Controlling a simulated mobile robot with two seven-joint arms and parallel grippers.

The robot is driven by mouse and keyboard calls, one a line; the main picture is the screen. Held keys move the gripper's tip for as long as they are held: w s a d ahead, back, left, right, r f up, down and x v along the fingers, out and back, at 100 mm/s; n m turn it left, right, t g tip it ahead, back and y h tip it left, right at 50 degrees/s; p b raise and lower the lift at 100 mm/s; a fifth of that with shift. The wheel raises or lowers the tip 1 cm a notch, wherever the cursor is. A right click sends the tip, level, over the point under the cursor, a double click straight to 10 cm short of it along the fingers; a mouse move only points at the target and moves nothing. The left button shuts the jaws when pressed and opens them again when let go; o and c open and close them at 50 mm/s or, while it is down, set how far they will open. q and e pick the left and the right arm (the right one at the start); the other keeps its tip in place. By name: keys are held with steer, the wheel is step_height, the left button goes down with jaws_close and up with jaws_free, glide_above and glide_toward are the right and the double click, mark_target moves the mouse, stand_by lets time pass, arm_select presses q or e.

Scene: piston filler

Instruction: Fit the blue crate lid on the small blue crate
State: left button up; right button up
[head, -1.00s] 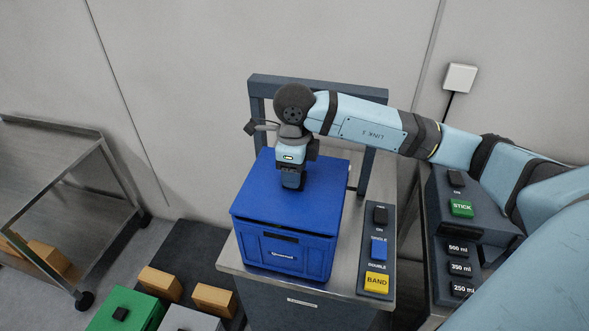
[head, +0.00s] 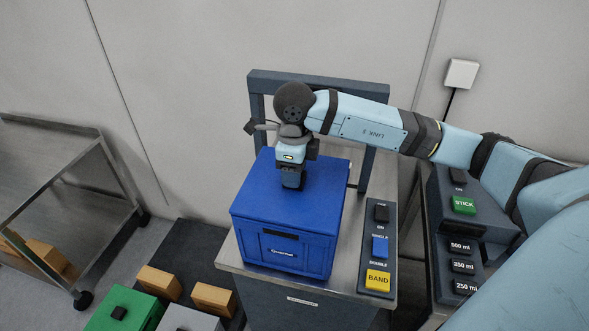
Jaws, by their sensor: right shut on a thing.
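The blue crate lid (head: 260,198) lies over the top of the small blue crate (head: 290,257), level with it and close to flush along the front and right edges. The crate stands on the steel top of a bench, its front label and handle slot facing me. My right gripper (head: 292,187) points down at the middle of the lid and is shut on it. The fingertips and the part they grip are mostly hidden by the gripper body. The back edges of the lid and crate are partly hidden by my arm. My left gripper is out of view.
A dark frame (head: 320,82) rises behind the crate. A button panel (head: 378,250) stands close to the crate's right. Another panel (head: 463,235) is farther right. A steel cart (head: 60,150) is at left; wooden blocks (head: 213,299) and a green box (head: 125,308) are lower left.

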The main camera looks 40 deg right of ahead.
steer(key=o, duration=1.5)
steer(key=shift+r, duration=0.1)
steer(key=shift+r+p, duration=1.7)
steer(key=shift+r, duration=1.75)
